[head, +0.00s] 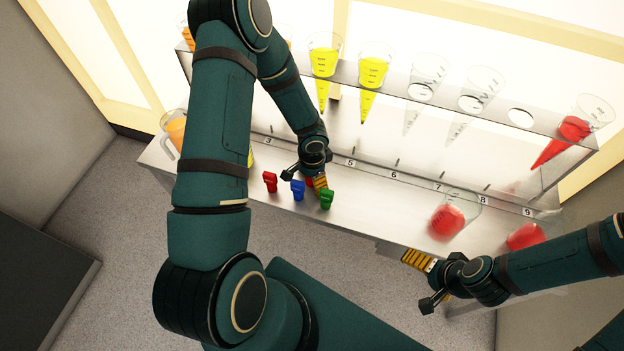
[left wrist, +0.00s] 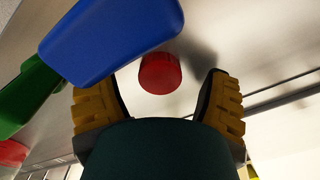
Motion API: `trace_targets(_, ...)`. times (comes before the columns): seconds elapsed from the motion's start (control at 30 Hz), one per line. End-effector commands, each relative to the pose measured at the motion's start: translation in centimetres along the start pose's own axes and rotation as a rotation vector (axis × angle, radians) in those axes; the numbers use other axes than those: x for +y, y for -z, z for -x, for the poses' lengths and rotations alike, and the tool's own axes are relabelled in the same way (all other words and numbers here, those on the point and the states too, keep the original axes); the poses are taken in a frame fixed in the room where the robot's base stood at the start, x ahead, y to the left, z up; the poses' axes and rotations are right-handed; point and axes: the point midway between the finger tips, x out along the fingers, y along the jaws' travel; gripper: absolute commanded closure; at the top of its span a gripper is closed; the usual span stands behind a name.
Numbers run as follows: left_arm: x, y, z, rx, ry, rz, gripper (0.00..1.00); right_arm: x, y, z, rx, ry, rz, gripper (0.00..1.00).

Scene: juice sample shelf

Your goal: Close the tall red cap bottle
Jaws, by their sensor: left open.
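A round red cap (left wrist: 160,73) stands between the spread yellow-padded fingers of my left gripper (head: 304,177) in the left wrist view, apart from both. In the head view only a bit of red (head: 309,181) shows beside that gripper. My left gripper is open, low over the steel counter. No tall bottle under the cap can be made out. A small red piece (head: 270,181), a blue piece (head: 297,190) and a green piece (head: 326,199) stand close by along the front edge. My right gripper (head: 432,280) looks open and empty in front of the counter.
The blue piece (left wrist: 110,35) is very close in the left wrist view, near the left finger. A shelf (head: 395,97) holds yellow and clear cones above the counter. A beaker of red juice (head: 447,220) stands at right, a jug (head: 174,133) at left.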

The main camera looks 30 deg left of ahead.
Motion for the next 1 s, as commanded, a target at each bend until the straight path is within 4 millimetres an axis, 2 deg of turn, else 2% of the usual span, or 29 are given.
trace_targets(0.13,0.0,0.0,0.0,0.000,0.000,0.000,0.21,0.0,0.0,0.0,0.000,0.000,0.000,0.00)
trace_targets(0.17,0.0,0.0,0.0,0.000,0.000,0.000,0.24,0.0,0.0,0.0,0.000,0.000,0.000,0.00)
trace_targets(0.2,0.0,0.0,0.0,0.000,0.000,0.000,0.33,0.0,0.0,0.0,0.000,0.000,0.000,0.00)
trace_targets(0.4,0.0,0.0,0.0,0.000,0.000,0.000,0.66,0.0,0.0,0.0,0.000,0.000,0.000,0.00)
trace_targets(0.8,0.0,0.0,0.2,0.000,0.000,0.001,0.68,0.0,0.0,0.1,0.000,0.000,0.000,0.00)
trace_targets(0.87,0.0,0.0,0.6,0.001,0.001,0.002,0.68,-0.1,0.1,0.2,0.001,0.000,0.000,0.00)
trace_targets(1.0,-0.1,0.0,2.6,0.002,0.001,0.003,0.68,-0.3,0.3,0.7,0.005,-0.001,-0.002,0.00)
